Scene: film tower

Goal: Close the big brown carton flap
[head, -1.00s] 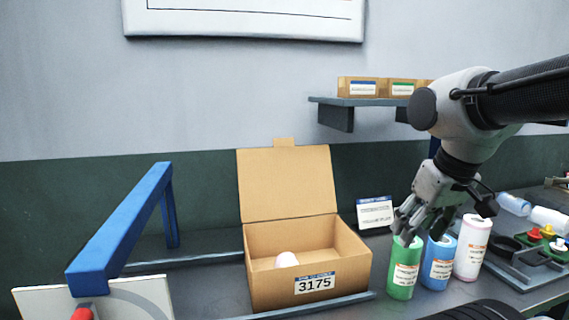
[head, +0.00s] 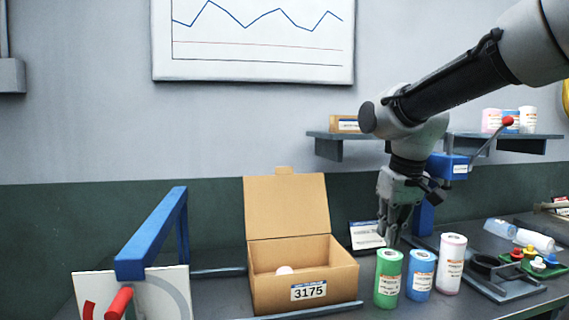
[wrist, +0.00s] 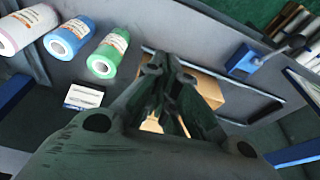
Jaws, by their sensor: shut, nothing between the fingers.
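The big brown carton (head: 270,285), labelled 3175, sits on the bench in the head view. Its flap (head: 287,207) stands up at the back edge, leaning slightly backward, with a small tab on top. A pale rounded object (head: 285,270) lies inside. My gripper (head: 388,240) is shut and empty, pointing down to the right of the carton, above and behind the green roll, apart from the flap. In the wrist view my gripper (wrist: 163,75) hides much of the carton (wrist: 207,90).
Green (head: 388,280), blue (head: 420,275) and pink-white (head: 450,265) rolls stand right of the carton. A small sign (head: 366,235) stands behind them. A blue-armed device (head: 153,235) is at the left. A shelf (head: 335,140) hangs behind my arm.

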